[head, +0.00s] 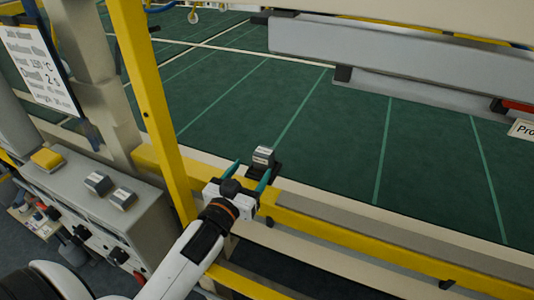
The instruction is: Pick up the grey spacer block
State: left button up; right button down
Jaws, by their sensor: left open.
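A small grey spacer block (263,156) with a pale label stands on a dark support at the near edge of the green surface, behind the yellow rail. My left gripper (254,171) reaches up from the bottom of the head view. I cannot tell whether either finger touches the block. My right gripper is not in view.
A yellow post (150,105) rises close left of my gripper. A yellow rail (350,234) runs along the front. A grey control cabinet (95,215) with two grey blocks on top stands at left. A grey beam (390,70) crosses above the green surface (330,130).

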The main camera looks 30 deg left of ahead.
aim_at(260, 158)
pick_arm(q)
jog(key=w+p, duration=0.1)
jog(key=w, duration=0.3)
jog(key=shift+a+r, duration=0.1)
jog(key=shift+w, duration=0.65)
jog(key=w, duration=0.1)
jog(key=w+p, duration=0.1)
jog(key=w, duration=0.1)
jog(key=w+p, duration=0.1)
jog(key=shift+w+a+f, duration=0.1)
jog(key=shift+w+f, duration=0.05)
jog(key=shift+f, duration=0.1)
jog(key=shift+w+f, duration=0.15)
jog(key=shift+w, duration=0.1)
jog(key=shift+s, duration=0.15)
jog(key=c, duration=1.1)
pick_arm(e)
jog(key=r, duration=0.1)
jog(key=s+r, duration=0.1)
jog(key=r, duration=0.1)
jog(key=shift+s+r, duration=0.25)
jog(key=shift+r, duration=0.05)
pick_arm(q)
jog(key=shift+c, duration=0.2)
